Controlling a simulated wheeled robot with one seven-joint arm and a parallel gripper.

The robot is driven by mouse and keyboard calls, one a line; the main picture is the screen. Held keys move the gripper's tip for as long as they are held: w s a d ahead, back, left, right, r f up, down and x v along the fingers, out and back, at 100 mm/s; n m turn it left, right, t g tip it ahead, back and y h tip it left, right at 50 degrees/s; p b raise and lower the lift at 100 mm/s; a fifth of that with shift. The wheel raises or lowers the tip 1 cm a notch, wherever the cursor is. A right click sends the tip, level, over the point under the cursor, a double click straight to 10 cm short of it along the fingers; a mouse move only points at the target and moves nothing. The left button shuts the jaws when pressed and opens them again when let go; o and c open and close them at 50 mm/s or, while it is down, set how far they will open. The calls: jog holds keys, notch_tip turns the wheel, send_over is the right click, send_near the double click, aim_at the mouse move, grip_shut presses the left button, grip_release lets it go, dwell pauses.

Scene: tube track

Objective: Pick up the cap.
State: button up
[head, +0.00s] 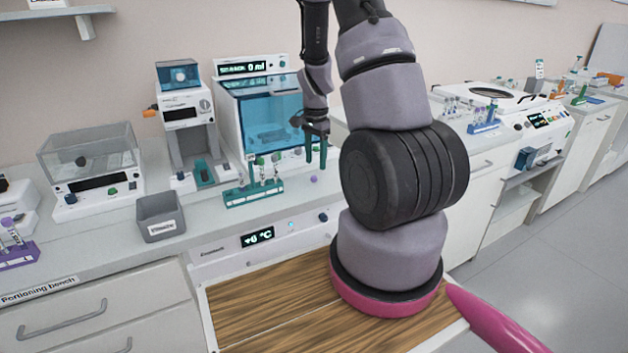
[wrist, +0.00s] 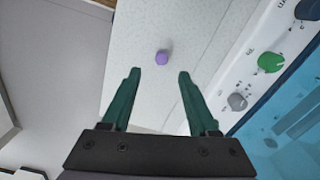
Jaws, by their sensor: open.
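A small purple cap (wrist: 163,57) lies on the pale bench top in the wrist view. It appears beyond the fingertips and roughly between them in the picture, apart from both fingers. In the head view the cap (head: 314,179) is a small purple spot on the bench. It sits below my gripper (head: 316,168) and to the right of the green rack. In the wrist view the green fingers of my gripper (wrist: 158,76) are spread wide with nothing between them. The exact height of the fingers above the bench cannot be told.
A green tube rack (head: 253,193) with several tubes stands left of the cap. A blue-windowed machine (head: 268,112) stands behind, its knobs close on the right in the wrist view. A grey bin (head: 160,217) stands further left. The bench around the cap is clear.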

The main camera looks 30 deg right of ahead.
aim_at(314, 177)
jog(key=f, duration=0.5)
jog(key=shift+a, duration=0.3)
grip_shut()
